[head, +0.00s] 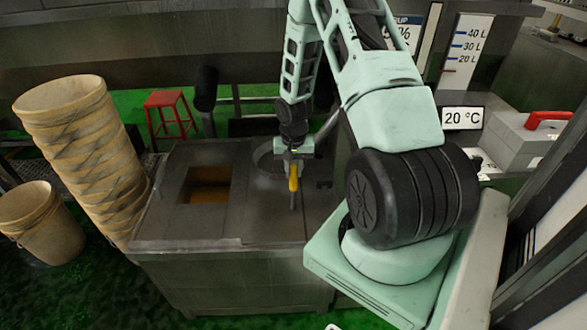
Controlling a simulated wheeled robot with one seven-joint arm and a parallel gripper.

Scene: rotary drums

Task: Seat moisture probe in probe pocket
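The moisture probe (294,184), with a yellow handle and a thin grey shaft pointing down, hangs upright below my gripper (294,158). My gripper looks shut on the top of its handle, though the fingers are small in this view. The probe is above or in front of the right part of a dark grey bench top (265,215); I cannot tell whether its tip touches the surface. I cannot make out the probe pocket for sure. A round opening (264,160) lies just behind and left of the probe, partly hidden by my gripper.
A square opening (208,186) with brown material is in the bench's left half. Stacked tan buckets (85,150) lean at the left beside a single bucket (40,222). A red stool (170,113) stands behind. A grey case with a red handle (520,138) is at the right.

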